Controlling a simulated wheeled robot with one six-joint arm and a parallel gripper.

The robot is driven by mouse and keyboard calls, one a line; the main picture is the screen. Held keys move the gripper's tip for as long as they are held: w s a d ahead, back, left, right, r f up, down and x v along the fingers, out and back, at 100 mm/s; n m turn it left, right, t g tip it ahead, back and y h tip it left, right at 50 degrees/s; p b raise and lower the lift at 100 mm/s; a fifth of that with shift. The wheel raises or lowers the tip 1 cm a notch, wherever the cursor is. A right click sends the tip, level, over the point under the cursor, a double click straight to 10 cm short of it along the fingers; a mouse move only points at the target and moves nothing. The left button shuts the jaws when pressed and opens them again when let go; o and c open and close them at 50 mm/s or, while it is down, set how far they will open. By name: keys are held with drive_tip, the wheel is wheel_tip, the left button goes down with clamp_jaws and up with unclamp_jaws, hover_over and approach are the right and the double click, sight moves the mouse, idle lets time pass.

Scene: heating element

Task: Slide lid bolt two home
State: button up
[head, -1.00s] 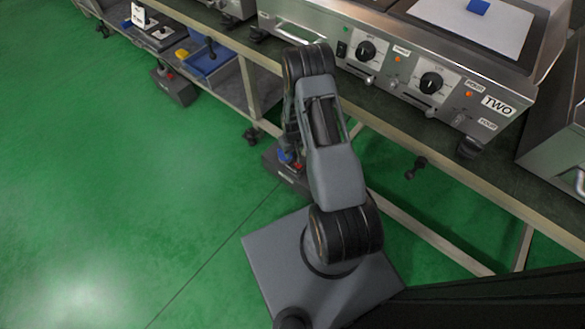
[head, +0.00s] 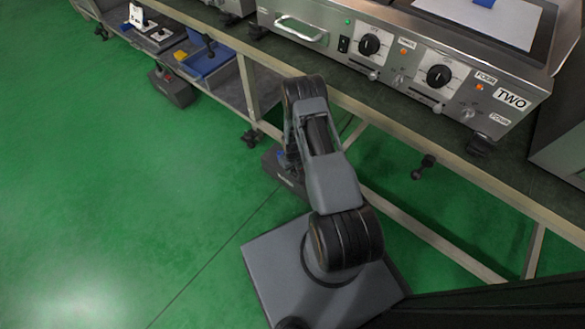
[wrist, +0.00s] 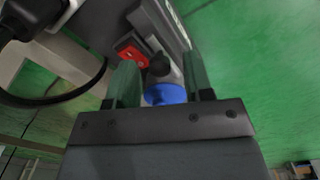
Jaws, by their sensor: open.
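The steel appliance labelled TWO (head: 511,99) stands on the bench. Its front has two black dials, small switches and small metal sliders, one below the right dial (head: 439,75). I cannot tell which part is lid bolt two. My gripper (wrist: 162,80) is open in the wrist view, with two green fingers spread. Between and beyond them are a blue disc (wrist: 165,95), a black knob (wrist: 159,65) and a red switch (wrist: 132,52) on a grey box. Nothing is visibly gripped; contact with the disc is unclear. In the head view my arm hides the gripper.
A dark box (head: 283,172) sits on the floor behind my arm, under the bench edge. Another dark box (head: 173,88) stands farther left. A blue tray (head: 207,60) lies on the lower shelf. A black cable (wrist: 55,98) loops at left in the wrist view. Green floor at left is clear.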

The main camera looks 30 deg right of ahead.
clamp_jaws()
idle(0.4)
